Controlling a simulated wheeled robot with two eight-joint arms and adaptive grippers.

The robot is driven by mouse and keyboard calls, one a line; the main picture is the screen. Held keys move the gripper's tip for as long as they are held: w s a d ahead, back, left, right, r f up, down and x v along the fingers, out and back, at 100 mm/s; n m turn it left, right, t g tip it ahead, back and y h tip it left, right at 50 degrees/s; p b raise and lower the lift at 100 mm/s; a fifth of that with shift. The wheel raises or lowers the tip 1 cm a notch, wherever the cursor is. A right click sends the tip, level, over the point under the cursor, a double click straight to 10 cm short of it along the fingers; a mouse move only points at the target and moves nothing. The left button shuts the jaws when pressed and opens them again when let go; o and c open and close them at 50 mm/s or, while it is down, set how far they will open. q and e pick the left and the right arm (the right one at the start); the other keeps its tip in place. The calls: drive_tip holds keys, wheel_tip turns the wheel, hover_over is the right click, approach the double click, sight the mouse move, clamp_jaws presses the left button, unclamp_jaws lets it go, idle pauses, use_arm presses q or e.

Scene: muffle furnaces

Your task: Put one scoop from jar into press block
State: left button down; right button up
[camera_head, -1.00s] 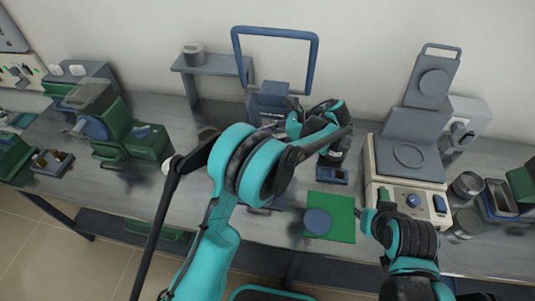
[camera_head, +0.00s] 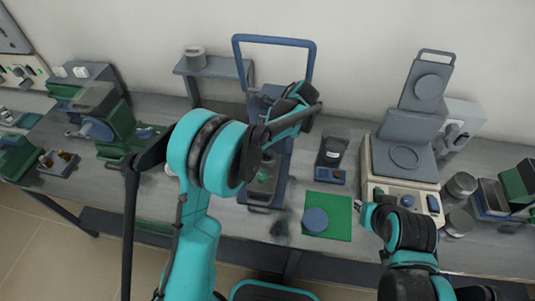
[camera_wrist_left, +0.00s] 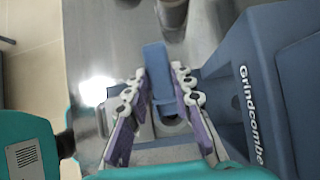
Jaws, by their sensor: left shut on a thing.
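The press (camera_head: 314,62) is a tall blue frame at the back centre. A grey-green block (camera_head: 263,182) sits on its base, partly hidden by my left arm. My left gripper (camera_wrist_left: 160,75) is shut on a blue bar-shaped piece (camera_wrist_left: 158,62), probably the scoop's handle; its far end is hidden. Below the piece, a grey block with a dark round opening (camera_wrist_left: 172,124) shows in the left wrist view. A dark jar-like container (camera_head: 331,152) stands right of the press on a small blue-fronted unit. My right gripper (camera_head: 359,205) hovers beside the green mat; its fingers are too small to judge.
A blue housing marked Grindcombe (camera_wrist_left: 225,90) stands close right of my left gripper. A blue disc (camera_head: 315,219) lies on the green mat (camera_head: 341,207). A beige-based heater (camera_head: 405,195) and metal cups (camera_head: 461,186) stand right. A grey shelf (camera_head: 210,67) stands behind.

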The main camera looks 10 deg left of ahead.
use_arm(q)
drive_tip(key=shift+s+a+f+h+p, duration=0.1)
drive_tip(key=shift+a+f+h+p, duration=0.25)
drive_tip(key=shift+a+h, duration=0.7)
drive_tip(key=shift+d+f, duration=0.1)
drive_tip(key=shift+d, duration=0.2)
drive_tip(key=h, duration=0.1)
drive_tip(key=a+f+h, duration=0.1)
drive_tip(key=h, duration=0.1)
drive_tip(key=shift+a+f, duration=0.2)
drive_tip(key=shift+a, duration=0.1)
drive_tip(key=shift+a+f+h, duration=0.1)
drive_tip(key=shift+f+h, duration=0.15)
drive_tip(key=shift+h, duration=0.1)
